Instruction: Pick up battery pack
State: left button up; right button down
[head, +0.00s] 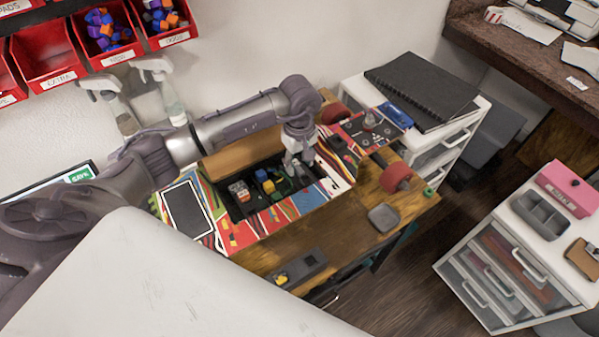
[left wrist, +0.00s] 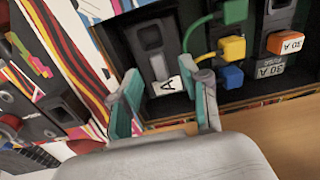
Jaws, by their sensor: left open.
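A dark grey block with a white "A" label, which looks like the battery pack (left wrist: 152,45), sits in the dark compartment of the patterned board (head: 238,237). My left gripper (head: 300,168) is over the right part of this compartment in the head view. In the left wrist view the fingers of my left gripper (left wrist: 166,95) are apart, with the "A" end of the block between and beyond their tips. I cannot tell whether they touch it. In the head view the gripper largely hides the block. My right gripper is in neither view.
A green plug (left wrist: 235,12), a yellow plug (left wrist: 232,48) and an orange fuse (left wrist: 285,43) sit close beside the block. A black-screened tablet (head: 187,208) lies on the board's left. Red wheels (head: 396,177) flank its right end. A drawer unit (head: 505,270) stands right.

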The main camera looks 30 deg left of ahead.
aim_at(299, 169)
pick_arm(q)
notch_tip(299, 169, down, 2)
jog(key=shift+f, duration=0.25)
grip_shut()
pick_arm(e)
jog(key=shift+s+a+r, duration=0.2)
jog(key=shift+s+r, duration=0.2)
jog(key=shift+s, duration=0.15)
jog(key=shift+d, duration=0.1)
pick_arm(q)
jog(key=shift+w, duration=0.1)
